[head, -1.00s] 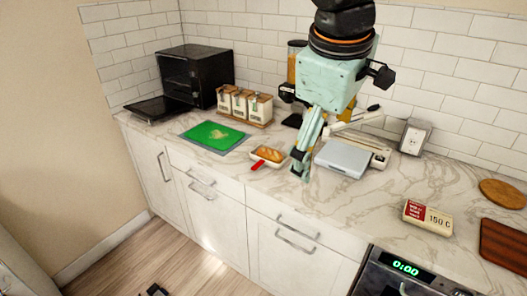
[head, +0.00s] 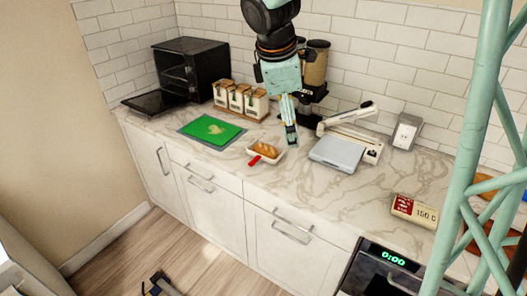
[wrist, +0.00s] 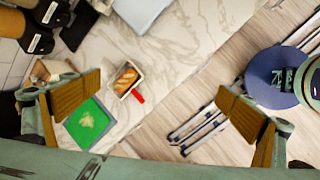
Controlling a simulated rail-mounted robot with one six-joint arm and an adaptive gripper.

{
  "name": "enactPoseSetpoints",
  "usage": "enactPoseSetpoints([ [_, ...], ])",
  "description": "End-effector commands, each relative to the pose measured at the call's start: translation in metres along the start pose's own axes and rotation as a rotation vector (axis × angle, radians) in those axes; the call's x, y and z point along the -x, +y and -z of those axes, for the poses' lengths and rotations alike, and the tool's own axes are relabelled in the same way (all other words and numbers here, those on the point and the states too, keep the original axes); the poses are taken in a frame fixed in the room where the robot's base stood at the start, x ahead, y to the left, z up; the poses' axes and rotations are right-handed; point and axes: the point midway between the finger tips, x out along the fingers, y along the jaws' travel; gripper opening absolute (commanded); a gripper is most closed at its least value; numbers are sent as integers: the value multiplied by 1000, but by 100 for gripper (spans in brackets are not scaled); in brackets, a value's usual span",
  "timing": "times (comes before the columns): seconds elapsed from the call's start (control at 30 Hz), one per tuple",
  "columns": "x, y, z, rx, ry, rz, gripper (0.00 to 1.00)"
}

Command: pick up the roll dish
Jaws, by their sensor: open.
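The roll dish (head: 279,154) is a small white dish holding golden-brown bread rolls (head: 265,149), with a red tab (head: 254,161) at its front. It sits on the marble counter, right of the green board. My gripper (head: 291,138) points down above the counter, just right of and behind the dish in the head view. In the wrist view the roll dish (wrist: 139,73) lies below, between my two spread fingers (wrist: 160,92) but nearer the left one. My gripper is open and empty.
The green board (head: 212,130) lies left of the dish; jars in a wooden rack (head: 240,101) stand behind it. A grey flat-topped device (head: 337,154) is close on the right. A black oven (head: 190,72) with its door down stands far left. The counter's front edge is near the dish.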

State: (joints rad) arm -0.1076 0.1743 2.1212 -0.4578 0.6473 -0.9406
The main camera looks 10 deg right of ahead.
Motion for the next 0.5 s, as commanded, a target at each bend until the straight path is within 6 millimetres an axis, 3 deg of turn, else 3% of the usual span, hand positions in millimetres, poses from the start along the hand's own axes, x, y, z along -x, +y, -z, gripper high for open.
enactPoseSetpoints([
  [0.5, -56, 65, 42, 373, -27, 2, 100],
])
